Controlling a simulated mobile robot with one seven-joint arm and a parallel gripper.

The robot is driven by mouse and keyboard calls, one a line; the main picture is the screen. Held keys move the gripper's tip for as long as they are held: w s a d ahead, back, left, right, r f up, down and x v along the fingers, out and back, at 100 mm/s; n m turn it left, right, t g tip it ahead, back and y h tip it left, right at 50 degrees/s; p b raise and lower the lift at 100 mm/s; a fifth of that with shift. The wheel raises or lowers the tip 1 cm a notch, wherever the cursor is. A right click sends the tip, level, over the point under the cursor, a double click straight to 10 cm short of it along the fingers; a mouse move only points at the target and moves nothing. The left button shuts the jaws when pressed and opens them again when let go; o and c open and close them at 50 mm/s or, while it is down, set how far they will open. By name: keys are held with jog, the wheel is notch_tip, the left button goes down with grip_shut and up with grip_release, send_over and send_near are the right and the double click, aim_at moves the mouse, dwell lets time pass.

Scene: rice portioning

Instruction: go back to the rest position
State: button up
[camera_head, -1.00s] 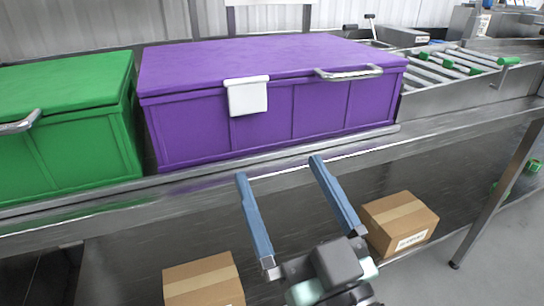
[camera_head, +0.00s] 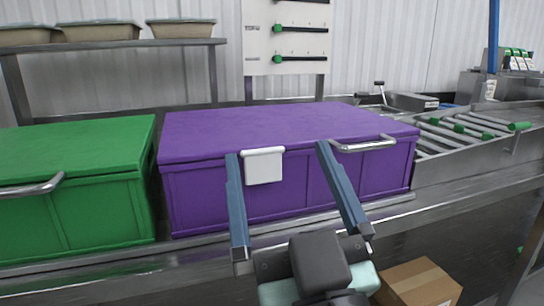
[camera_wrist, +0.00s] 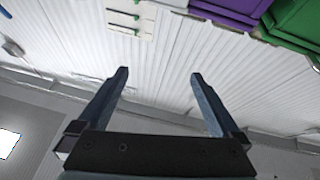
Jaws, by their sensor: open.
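My gripper (camera_head: 278,150) is open and empty, its two long blue fingers spread apart and pointing up in the head view. In that view the fingers overlap the front of a purple box (camera_head: 230,200) with a closed lid; I cannot tell whether they touch it. In the wrist view the gripper (camera_wrist: 158,74) has only the ribbed white wall between its fingers. That view appears upside down, with the purple box (camera_wrist: 228,14) and the green box (camera_wrist: 292,22) at its top right.
The green box (camera_head: 90,215) stands left of the purple one on the metal bench. A roller conveyor (camera_head: 465,135) lies to the right. Tan trays (camera_head: 100,32) sit on a rear shelf. A panel with dark bars (camera_head: 285,45) is behind. A cardboard box (camera_head: 420,285) is below the bench.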

jog(key=s+a+r+m+t+h, duration=0.1)
jog(key=s+r+m+t+h, duration=0.15)
jog(key=r, duration=0.45)
jog(key=s+a+r+m+t+h, duration=0.15)
jog(key=s+r, duration=0.25)
jog(key=r, duration=0.4)
notch_tip(320, 180, up, 32)
jog(key=w+d+p, duration=0.1)
jog(key=p, duration=3.2)
jog(key=shift+r+t+h, duration=0.15)
jog(key=shift+t+h, duration=0.15)
jog(key=shift+h, duration=0.1)
jog(key=shift+w, duration=0.1)
jog(key=shift+c, duration=0.3)
